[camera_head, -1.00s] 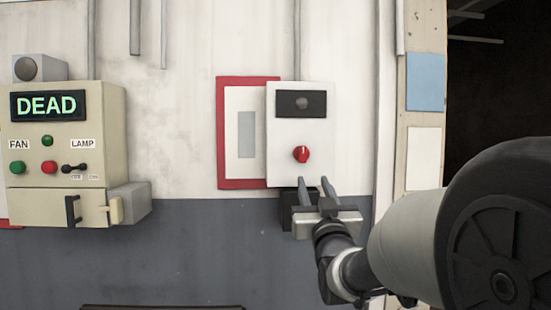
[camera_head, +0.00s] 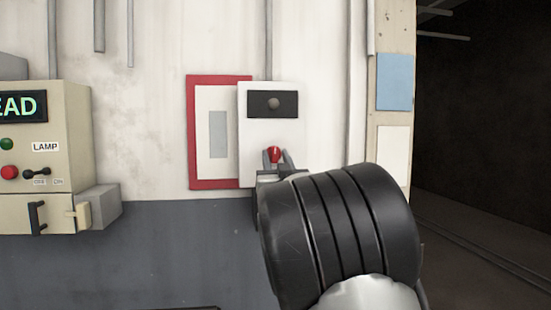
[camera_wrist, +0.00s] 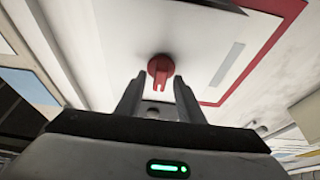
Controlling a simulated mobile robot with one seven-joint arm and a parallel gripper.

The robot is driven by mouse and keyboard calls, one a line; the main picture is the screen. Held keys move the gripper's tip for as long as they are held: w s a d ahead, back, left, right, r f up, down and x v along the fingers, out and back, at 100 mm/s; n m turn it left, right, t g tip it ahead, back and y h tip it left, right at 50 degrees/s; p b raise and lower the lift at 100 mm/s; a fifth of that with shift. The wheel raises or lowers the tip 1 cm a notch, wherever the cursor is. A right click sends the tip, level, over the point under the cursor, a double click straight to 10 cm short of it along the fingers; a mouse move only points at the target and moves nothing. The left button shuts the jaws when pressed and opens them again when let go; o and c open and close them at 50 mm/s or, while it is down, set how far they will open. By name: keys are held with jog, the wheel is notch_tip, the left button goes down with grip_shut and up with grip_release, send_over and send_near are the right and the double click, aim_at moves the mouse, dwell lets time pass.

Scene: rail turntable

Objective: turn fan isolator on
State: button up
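The fan isolator is a white box (camera_head: 293,125) on the wall with a dark panel and a grey round lamp (camera_head: 273,103) at its top. Its red rotary knob (camera_head: 274,154) sits low on the front. In the wrist view the red knob (camera_wrist: 161,71) shows a raised grip bar. My gripper (camera_head: 274,160) is just in front of the knob, its fingers on either side of it in the head view. In the wrist view my gripper (camera_wrist: 158,95) is open, with a gap between the fingers and the knob just beyond their tips. Contact cannot be seen.
A red-framed white board (camera_head: 218,185) is on the wall left of the isolator. Further left is a beige control box (camera_head: 70,120) with a display, buttons and a lamp switch. A dark opening (camera_head: 480,130) is at the right.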

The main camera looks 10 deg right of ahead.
grip_shut()
